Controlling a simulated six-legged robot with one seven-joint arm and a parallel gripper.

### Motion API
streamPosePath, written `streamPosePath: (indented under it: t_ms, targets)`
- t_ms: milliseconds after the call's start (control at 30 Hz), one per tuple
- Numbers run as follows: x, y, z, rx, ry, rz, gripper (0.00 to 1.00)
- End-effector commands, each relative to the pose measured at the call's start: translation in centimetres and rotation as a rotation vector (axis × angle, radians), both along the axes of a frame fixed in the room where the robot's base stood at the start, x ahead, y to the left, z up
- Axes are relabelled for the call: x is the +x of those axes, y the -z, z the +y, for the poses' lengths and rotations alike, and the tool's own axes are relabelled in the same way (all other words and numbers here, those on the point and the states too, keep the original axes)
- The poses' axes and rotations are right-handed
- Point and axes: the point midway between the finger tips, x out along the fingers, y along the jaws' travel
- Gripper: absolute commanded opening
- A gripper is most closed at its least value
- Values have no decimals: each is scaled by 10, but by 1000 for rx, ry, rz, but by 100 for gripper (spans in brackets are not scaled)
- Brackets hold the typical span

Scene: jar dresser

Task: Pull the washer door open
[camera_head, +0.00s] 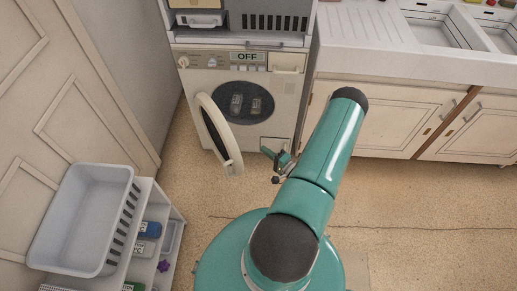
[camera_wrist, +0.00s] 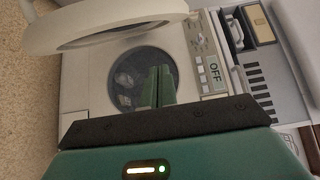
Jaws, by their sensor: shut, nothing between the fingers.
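The washer (camera_head: 272,110) is a cream front loader with a display reading OFF. Its round door (camera_head: 219,134) stands swung well open to the left, and the dark drum opening (camera_head: 245,102) is exposed with some items inside. My gripper (camera_head: 277,158) is low in front of the washer, just right of the door's free edge and apart from it. In the wrist view my gripper's green fingers (camera_wrist: 157,88) are together and empty, pointing at the drum opening (camera_wrist: 142,78). The open door (camera_wrist: 110,25) spans the upper left there.
A white basket (camera_head: 85,218) sits on a low shelf unit with small packs at the lower left. A panelled door (camera_head: 60,95) stands at the left. Sink cabinets (camera_head: 385,118) stand to the right. The floor between is clear.

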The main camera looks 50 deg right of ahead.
Motion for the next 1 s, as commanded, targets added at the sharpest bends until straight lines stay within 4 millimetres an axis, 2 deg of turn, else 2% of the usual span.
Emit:
streamPosePath:
  t_ms: [467,600,700,1000]
  targets:
    - [90,0,1,-1,-3,0,0]
    - [93,0,24,2,-2,2,0]
    - [96,0,32,0,-1,2,0]
    - [97,0,37,-2,0,2,0]
